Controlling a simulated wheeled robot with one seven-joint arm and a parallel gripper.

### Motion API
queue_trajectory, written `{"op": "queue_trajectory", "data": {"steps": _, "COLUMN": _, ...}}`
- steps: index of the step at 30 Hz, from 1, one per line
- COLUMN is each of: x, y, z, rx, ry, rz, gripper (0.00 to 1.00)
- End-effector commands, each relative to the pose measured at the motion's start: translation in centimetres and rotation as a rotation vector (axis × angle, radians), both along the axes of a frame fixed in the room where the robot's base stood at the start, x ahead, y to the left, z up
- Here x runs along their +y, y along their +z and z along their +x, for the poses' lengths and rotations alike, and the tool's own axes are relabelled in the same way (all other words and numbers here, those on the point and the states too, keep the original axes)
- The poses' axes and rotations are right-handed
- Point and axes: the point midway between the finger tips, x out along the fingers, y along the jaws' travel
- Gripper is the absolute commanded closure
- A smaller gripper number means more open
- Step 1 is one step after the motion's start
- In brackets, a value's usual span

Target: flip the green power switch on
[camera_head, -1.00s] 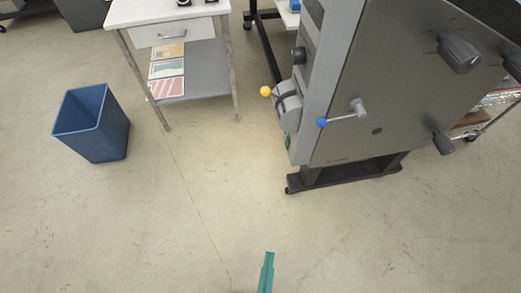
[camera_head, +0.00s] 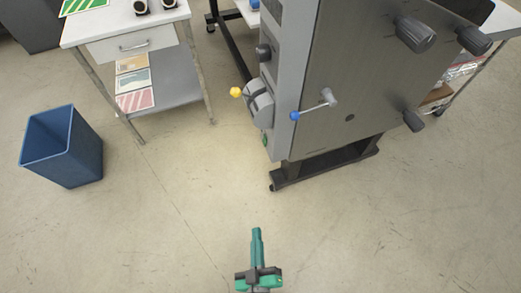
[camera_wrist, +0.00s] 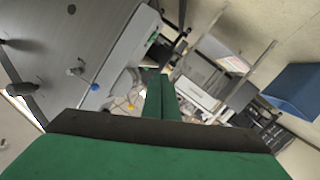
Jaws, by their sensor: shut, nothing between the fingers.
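The green power switch (camera_head: 265,139) is a small green spot low on the narrow grey front face of the laminator (camera_head: 338,88). It also shows in the wrist view as a small green patch (camera_wrist: 152,38) on the light panel edge. Whether it is on or off is too small to tell. My gripper (camera_head: 256,232), green with dark parts, is at the bottom middle of the head view, apart from the machine and lower in the picture than the switch. Its fingers (camera_wrist: 161,82) are together and empty in the wrist view.
A yellow-knobbed lever (camera_head: 236,92) and a blue-knobbed crank (camera_head: 295,115) stick out near the switch. A white drawer table (camera_head: 135,40) stands left of the machine, a blue bin (camera_head: 62,147) farther left. Floor between my gripper and the machine is clear.

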Motion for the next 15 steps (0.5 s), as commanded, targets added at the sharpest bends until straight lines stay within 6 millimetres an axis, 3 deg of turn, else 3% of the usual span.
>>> {"op": "queue_trajectory", "data": {"steps": 9, "x": 0.5, "y": -6.0, "z": 11.6, "rx": -0.082, "ry": 0.08, "rz": -0.45, "gripper": 1.0}}
{"op": "queue_trajectory", "data": {"steps": 15, "x": 0.7, "y": -7.8, "z": 19.3, "rx": -0.126, "ry": 0.115, "rz": -0.72, "gripper": 1.0}}
